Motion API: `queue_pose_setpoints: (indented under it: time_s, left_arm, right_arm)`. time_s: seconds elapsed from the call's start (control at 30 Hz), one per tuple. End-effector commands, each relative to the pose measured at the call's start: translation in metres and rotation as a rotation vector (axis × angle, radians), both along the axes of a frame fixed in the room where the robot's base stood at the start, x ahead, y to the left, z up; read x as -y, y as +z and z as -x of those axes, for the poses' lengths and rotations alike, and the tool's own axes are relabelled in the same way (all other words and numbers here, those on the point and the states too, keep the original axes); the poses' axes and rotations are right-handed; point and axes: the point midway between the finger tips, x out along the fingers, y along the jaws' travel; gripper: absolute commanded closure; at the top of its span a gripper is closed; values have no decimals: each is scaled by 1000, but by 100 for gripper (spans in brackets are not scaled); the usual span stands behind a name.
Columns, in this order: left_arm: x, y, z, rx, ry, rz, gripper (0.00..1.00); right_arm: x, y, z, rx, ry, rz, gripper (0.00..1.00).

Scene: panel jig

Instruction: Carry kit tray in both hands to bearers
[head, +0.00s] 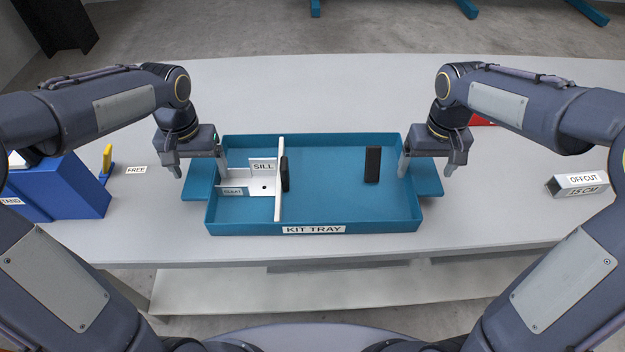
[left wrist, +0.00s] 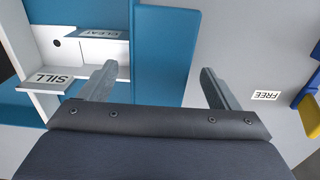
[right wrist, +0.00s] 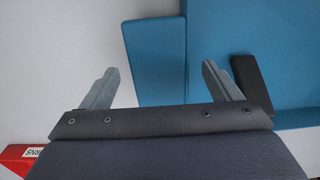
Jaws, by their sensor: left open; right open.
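The teal kit tray (head: 365,228) lies on the table in front of me, with a flat handle on each side. It holds a white divider, SILL and CLEAT labelled pieces, and two dark upright blocks. My left gripper (head: 199,168) is open at the left handle (head: 198,188); in the left wrist view the handle (left wrist: 163,55) shows between the spread fingers. My right gripper (head: 427,168) is open at the right handle (head: 428,180); in the right wrist view the handle (right wrist: 156,60) lies between its fingers. Contact with either handle cannot be told.
A blue box (head: 70,190) and a yellow piece (head: 107,158) stand at the left by a FREE label (head: 136,170). An OFFCUT piece (head: 578,185) lies at the right, and a red thing (head: 482,119) is behind my right arm. Teal beams (head: 466,8) show beyond the table.

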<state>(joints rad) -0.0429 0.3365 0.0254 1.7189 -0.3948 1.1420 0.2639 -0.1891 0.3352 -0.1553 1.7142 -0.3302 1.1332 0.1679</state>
Motion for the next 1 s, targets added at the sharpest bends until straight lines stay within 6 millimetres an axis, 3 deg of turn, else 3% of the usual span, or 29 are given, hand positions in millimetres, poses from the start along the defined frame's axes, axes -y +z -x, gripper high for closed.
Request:
queue_pose_setpoints:
  time_s: [0.2,0.57,1.0]
  left_arm:
    - [0,-23,0,-2,0,-1,16]
    - [0,-26,0,0,0,0,16]
    - [0,-26,0,0,0,0,74]
  right_arm:
    - [0,-22,0,-1,0,0,16]
    - [0,-26,0,0,0,0,16]
    - [0,-26,0,1,0,0,74]
